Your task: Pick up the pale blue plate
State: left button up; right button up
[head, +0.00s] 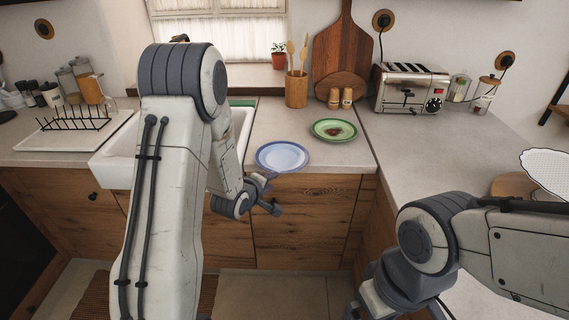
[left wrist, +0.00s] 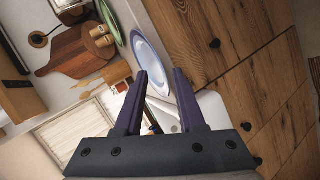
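The pale blue plate (head: 282,156) lies flat on the counter close to its front edge, right of the sink. In the left wrist view the plate (left wrist: 151,62) shows just beyond the fingertips, partly hidden by one finger. My left gripper (head: 270,192) is just in front of the counter edge, at the plate's near left side. In the left wrist view its two fingers (left wrist: 160,75) are apart with nothing held between them. My right arm is at the lower right of the head view; its gripper fingers are out of view.
A green plate (head: 333,130) with something brown on it lies behind and right of the blue plate. A utensil pot (head: 296,90), cutting board (head: 342,55), two wooden shakers (head: 340,97) and toaster (head: 411,88) stand farther back. The sink (head: 118,165) is left.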

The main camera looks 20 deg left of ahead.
pick_arm(q)
jog(key=a+f+n+t, duration=0.1)
jog(key=a+f+n, duration=0.1)
jog(key=a+n, duration=0.15)
jog(key=p, duration=0.3)
send_near(275, 167)
jog(key=x, duration=0.4)
jog(key=shift+w+f+t, duration=0.3)
jog(key=shift+f+t, duration=0.1)
grip_shut()
jog(key=shift+r, duration=0.1)
dwell(0.8)
